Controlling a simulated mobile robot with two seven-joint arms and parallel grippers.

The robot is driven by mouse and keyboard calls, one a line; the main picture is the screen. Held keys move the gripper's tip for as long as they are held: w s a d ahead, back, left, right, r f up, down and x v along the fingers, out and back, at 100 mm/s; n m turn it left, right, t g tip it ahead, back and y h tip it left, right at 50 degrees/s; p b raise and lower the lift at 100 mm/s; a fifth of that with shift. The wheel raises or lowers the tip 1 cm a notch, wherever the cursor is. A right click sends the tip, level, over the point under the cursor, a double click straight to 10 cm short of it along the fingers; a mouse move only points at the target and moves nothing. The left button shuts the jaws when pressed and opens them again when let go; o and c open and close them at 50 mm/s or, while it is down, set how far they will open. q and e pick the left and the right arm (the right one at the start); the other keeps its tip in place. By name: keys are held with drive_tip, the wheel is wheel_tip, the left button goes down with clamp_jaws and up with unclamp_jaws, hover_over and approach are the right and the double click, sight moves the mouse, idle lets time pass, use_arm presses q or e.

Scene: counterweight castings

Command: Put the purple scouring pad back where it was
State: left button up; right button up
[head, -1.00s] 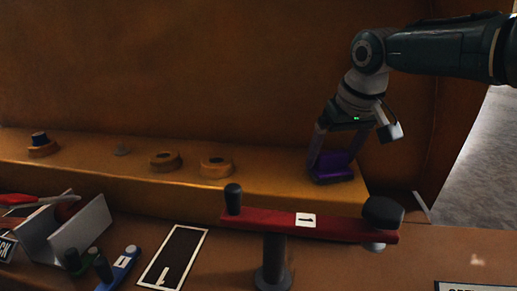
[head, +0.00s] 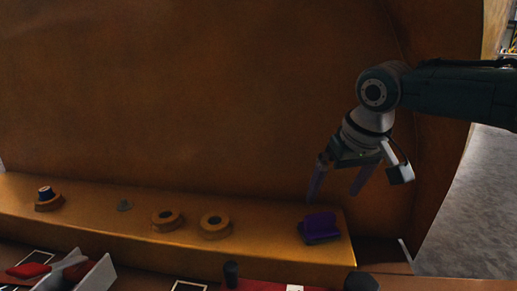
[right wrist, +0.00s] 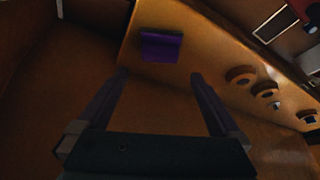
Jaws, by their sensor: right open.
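The purple scouring pad (head: 320,226) sits on the right end of the orange-brown ledge (head: 262,238). It looks as if it has a darker base under it. The pad also shows in the right wrist view (right wrist: 160,46), beyond the fingertips. My right gripper (head: 334,197) is open and empty, above the pad and a little to its right, apart from it. In the right wrist view its two fingers (right wrist: 160,75) are spread with nothing between them. My left gripper is in neither view.
On the ledge stand two tan rings (head: 215,224) (head: 166,220), a small grey piece (head: 124,205) and a ring with a dark plug (head: 48,199). A red bar (head: 270,285) and a grey holder (head: 93,277) are in front. The tall brown wall stands close behind.

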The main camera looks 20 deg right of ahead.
drive_tip(key=s+a+f+n+g+y+p, duration=0.1)
drive_tip(key=s+a+f+n+y, duration=0.3)
drive_tip(key=s+a, duration=1.3)
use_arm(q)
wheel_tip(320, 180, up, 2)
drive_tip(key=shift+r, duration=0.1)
use_arm(e)
drive_tip(key=s+d+r+h, duration=0.2)
drive_tip(key=s+d+h, duration=0.1)
drive_tip(key=s, duration=0.9)
drive_tip(key=shift+s+d+r, duration=0.15)
drive_tip(key=shift+s+d, duration=0.1)
drive_tip(key=shift+d, duration=0.2)
use_arm(q)
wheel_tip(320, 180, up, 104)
drive_tip(key=p, duration=10.3)
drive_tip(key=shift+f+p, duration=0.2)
drive_tip(key=shift+p, duration=0.15)
use_arm(e)
wheel_tip(320, 180, up, 104)
drive_tip(key=shift+f, duration=0.2)
